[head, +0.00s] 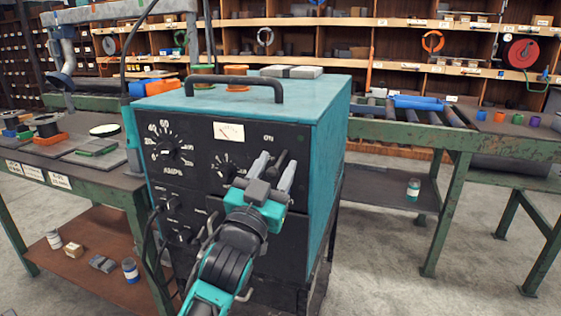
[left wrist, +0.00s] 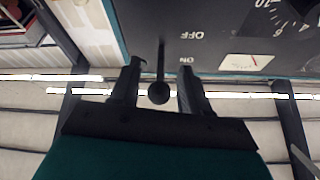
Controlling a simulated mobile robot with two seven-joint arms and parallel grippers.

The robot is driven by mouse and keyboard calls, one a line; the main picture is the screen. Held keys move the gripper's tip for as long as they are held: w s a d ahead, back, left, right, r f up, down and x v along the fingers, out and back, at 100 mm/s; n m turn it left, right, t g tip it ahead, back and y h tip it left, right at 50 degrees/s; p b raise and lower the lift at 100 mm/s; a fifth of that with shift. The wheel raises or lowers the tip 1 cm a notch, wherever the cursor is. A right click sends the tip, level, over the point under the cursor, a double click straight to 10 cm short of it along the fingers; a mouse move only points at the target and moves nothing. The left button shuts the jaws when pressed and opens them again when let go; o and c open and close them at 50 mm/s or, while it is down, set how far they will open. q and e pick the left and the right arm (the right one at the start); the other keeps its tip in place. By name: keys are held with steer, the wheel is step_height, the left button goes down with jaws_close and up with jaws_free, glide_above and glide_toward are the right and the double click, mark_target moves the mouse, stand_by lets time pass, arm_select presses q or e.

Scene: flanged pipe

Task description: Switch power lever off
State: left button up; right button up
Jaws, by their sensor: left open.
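The power lever (head: 281,159) is a short black stick on the dark front panel of a teal welding machine (head: 330,120). In the left wrist view the lever ends in a round black knob (left wrist: 159,93), with the OFF and ON labels beside it. The knob end lies on the ON side. My left gripper (head: 275,168) is open at the panel, with one finger on each side of the lever. Gaps show between the lever and both fingers in the left wrist view. The OFF label is hidden in the head view. My right gripper is not in view.
The panel also carries an amps dial (head: 168,146), a second dial (head: 224,170) and a meter (head: 228,131). A black handle (head: 235,80) spans the machine's top. A green workbench (head: 60,170) stands left and a roller table (head: 450,135) right. Grey floor is free at right.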

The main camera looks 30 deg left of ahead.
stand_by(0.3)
arm_select(q)
jaws_close()
stand_by(0.3)
